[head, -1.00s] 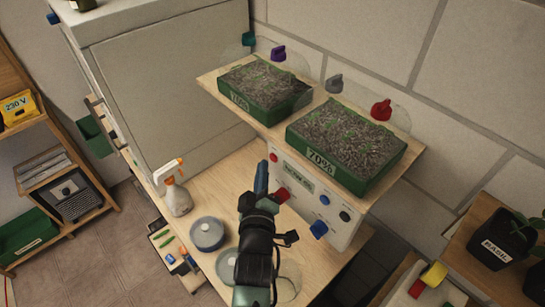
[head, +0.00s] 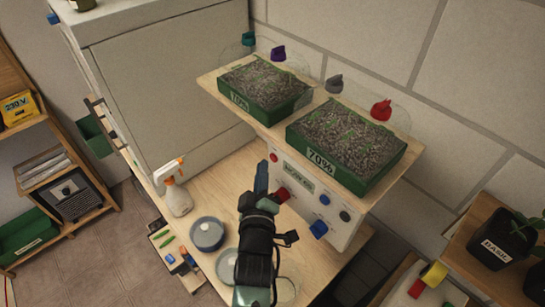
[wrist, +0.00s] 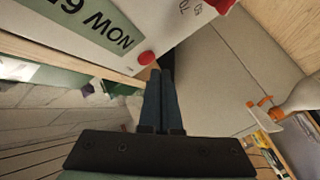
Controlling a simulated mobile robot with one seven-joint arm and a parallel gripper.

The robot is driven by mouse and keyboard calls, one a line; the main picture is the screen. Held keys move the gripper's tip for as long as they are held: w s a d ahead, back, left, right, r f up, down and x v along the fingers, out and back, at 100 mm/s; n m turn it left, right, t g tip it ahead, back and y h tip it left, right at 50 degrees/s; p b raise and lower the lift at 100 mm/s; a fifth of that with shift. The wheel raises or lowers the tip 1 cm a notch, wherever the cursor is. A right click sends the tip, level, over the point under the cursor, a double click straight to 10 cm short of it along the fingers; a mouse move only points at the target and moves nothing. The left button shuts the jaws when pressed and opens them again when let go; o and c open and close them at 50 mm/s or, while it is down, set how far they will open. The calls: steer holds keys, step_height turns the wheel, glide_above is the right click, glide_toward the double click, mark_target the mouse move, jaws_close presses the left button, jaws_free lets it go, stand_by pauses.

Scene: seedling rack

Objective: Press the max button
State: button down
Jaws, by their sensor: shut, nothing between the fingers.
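A white control box (head: 300,205) sits under the wooden shelf. Its front carries a grey-green display (head: 299,177), a small red button (head: 273,157), a red knob (head: 282,194), a blue button (head: 325,200), a dark button (head: 345,216) and a blue knob (head: 319,229). I cannot read which button is labelled max. My gripper (head: 262,172) is shut and empty, its tips near the left end of the box front, by the small red button. In the wrist view the gripper tips (wrist: 160,72) show just beside and below that red button (wrist: 147,58), with no clear contact.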

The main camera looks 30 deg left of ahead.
steer(key=shift+w+d+f+b, duration=0.1)
steer(key=shift+w+b, duration=0.2)
steer(key=shift+b, duration=0.95)
steer(key=shift+w+b, duration=0.1)
steer(key=shift+b, duration=0.3)
steer(key=shift+w+d+b, duration=0.15)
steer(key=shift+w+b, duration=0.25)
steer(key=shift+b, duration=0.45)
steer(key=shift+s+r+p, duration=0.15)
steer(key=shift+r+p, duration=0.1)
steer(key=shift+p, duration=0.2)
steer(key=shift+s+a+f+p, duration=0.1)
steer(key=shift+s+a+p, duration=0.15)
steer(key=shift+s+p, duration=0.55)
steer(key=shift+w, duration=0.2)
